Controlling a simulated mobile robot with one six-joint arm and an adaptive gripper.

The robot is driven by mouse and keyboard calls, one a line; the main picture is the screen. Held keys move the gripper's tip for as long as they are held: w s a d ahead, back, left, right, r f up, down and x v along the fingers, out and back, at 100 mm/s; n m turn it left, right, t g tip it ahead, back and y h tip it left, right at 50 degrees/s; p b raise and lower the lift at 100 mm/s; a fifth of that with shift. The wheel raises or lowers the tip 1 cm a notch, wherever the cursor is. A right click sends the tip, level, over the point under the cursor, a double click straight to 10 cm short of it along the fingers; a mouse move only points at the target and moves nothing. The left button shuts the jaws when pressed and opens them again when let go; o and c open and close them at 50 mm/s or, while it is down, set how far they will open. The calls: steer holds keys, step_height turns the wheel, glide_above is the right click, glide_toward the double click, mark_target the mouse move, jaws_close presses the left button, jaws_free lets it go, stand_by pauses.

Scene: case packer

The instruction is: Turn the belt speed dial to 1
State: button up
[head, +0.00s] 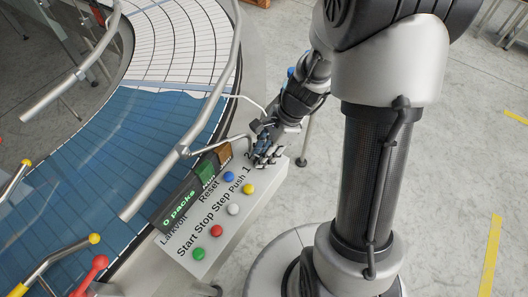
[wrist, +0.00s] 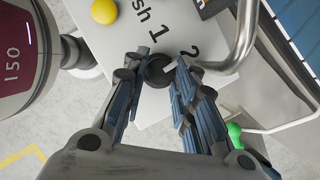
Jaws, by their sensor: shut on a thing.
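The belt speed dial is a small dark round knob (wrist: 156,75) on the pale control panel (wrist: 130,30). The numbers 1 and 2 are printed beside it in the wrist view. A pale mark shows on the side of the dial toward the 2, but its exact direction is hard to tell. My gripper (wrist: 160,80) has its fingertips on both sides of the dial and is shut on it. In the head view my gripper (head: 267,152) is at the far end of the panel (head: 232,237) and hides the dial.
The panel has green (head: 198,254), red (head: 215,231), white (head: 233,209), yellow (head: 248,189) and blue (head: 229,176) buttons. A display (head: 180,208) reads 0 packs. A metal rail (head: 185,140) and the blue conveyor (head: 90,185) lie left of the panel.

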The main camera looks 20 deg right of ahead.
steer(key=n, duration=0.1)
steer(key=n+g+p, duration=0.1)
steer(key=n, duration=0.1)
steer(key=n+g, duration=0.1)
steer(key=n, duration=0.1)
steer(key=shift+w, duration=0.25)
steer(key=n+g, duration=0.1)
steer(key=n, duration=0.2)
steer(key=n+g+h+p, duration=0.1)
steer(key=n, duration=0.1)
steer(key=shift+w+a+n+h, duration=0.15)
steer(key=shift+n+h, duration=0.15)
steer(key=shift+n, duration=0.1)
steer(key=o, duration=1.1)
steer(key=shift+r, duration=0.1)
steer(key=v, duration=1.2)
steer(key=shift+a, duration=0.15)
